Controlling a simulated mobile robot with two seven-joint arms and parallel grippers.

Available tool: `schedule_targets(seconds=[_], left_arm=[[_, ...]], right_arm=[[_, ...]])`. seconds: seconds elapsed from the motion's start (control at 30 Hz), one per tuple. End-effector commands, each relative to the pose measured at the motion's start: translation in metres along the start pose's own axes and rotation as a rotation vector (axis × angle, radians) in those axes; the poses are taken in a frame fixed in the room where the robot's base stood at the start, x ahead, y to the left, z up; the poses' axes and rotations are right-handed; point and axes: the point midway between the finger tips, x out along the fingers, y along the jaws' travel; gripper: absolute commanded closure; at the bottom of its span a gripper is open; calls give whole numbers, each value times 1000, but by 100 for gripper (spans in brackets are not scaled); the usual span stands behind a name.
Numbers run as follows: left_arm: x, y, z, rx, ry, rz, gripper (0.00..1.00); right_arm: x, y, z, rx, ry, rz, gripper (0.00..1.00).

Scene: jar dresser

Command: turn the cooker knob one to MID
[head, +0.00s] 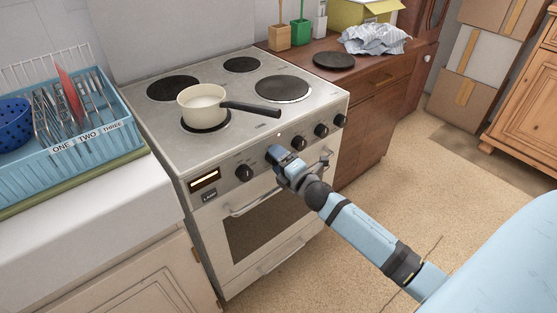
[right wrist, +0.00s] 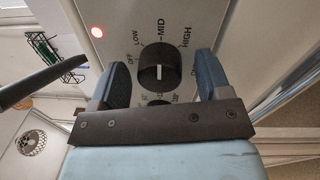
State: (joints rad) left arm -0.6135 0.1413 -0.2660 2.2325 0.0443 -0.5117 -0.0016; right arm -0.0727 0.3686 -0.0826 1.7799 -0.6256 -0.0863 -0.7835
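In the right wrist view a black cooker knob (right wrist: 159,67) sits on the panel with the labels OFF, LOW, MID and HIGH around it. Its short white mark stands upright in the picture, in line with MID. My right gripper (right wrist: 163,78) is open, one finger on each side of the knob, with gaps that show between fingers and knob. In the head view my right gripper (head: 276,153) is at the front panel of the cooker (head: 220,203) and hides the knob there. My left gripper is not in view.
A cream saucepan (head: 202,103) stands on a front hob plate, its black handle (head: 250,108) pointing toward the panel above my gripper. Other knobs (head: 244,172) flank my gripper. The oven door handle (head: 270,195) is just below it. A red light (right wrist: 97,31) glows on the panel.

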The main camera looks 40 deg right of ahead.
Motion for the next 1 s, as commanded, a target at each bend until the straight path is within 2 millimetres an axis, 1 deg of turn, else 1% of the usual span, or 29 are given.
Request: schedule_targets(seconds=[0.27, 0.37, 0.47, 0.8, 0.9, 1.0], left_arm=[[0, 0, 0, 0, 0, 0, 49], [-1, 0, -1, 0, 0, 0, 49], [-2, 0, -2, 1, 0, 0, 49], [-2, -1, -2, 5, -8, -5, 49], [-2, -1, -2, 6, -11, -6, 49], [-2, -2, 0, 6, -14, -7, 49]], right_arm=[[-1, 0, 0, -1, -1, 0, 29], [-7, 0, 0, 0, -1, -1, 29], [-22, 0, 0, 1, -1, -2, 29], [-97, 0, 0, 1, -2, -3, 29], [-115, 0, 0, 1, -1, -3, 29], [-127, 0, 0, 1, 0, -2, 29]])
